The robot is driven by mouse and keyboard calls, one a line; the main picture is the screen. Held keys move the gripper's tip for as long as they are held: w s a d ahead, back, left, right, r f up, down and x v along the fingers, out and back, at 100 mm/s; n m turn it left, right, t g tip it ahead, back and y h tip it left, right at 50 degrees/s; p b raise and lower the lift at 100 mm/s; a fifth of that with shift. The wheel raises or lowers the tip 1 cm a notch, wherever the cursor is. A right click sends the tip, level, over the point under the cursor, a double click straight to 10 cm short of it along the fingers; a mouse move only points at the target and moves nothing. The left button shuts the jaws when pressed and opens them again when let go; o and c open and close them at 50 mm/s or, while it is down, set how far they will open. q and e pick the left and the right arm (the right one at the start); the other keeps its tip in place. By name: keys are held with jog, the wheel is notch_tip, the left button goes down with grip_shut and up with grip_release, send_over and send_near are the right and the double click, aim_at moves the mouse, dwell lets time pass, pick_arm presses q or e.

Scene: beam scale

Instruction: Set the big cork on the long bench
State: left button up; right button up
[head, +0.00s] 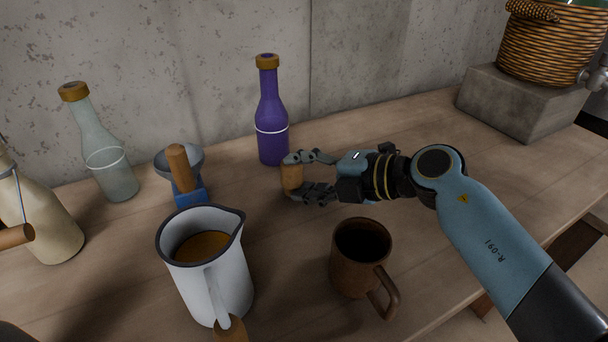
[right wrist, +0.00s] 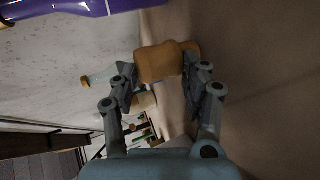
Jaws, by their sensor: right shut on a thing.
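The big cork (head: 291,177) is a short tan-brown cylinder near the middle of the head view, in front of the purple bottle. My right gripper (head: 294,175) is shut on it, with one finger on either side. In the right wrist view the cork (right wrist: 160,63) sits between the fingertips of the right gripper (right wrist: 163,80). The long bench (head: 400,135) is a wooden top along the concrete wall. I cannot tell whether the cork touches it. My left gripper is not in view.
A purple bottle (head: 270,115) stands just behind the cork. A brown mug (head: 350,270) and white jug (head: 215,285) stand in front. A clear bottle (head: 112,170) and blue-based object (head: 190,193) are left. A basket (head: 545,45) sits on a block (head: 515,105).

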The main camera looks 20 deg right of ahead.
jog(key=o, duration=1.1)
jog(key=shift+f, duration=0.1)
jog(key=shift+s+d+r, duration=0.15)
jog(key=shift+r, duration=0.1)
jog(key=v, duration=1.1)
jog(key=shift+s+d+r+p, duration=0.1)
jog(key=shift+s+d+p, duration=0.05)
jog(key=shift+p, duration=0.2)
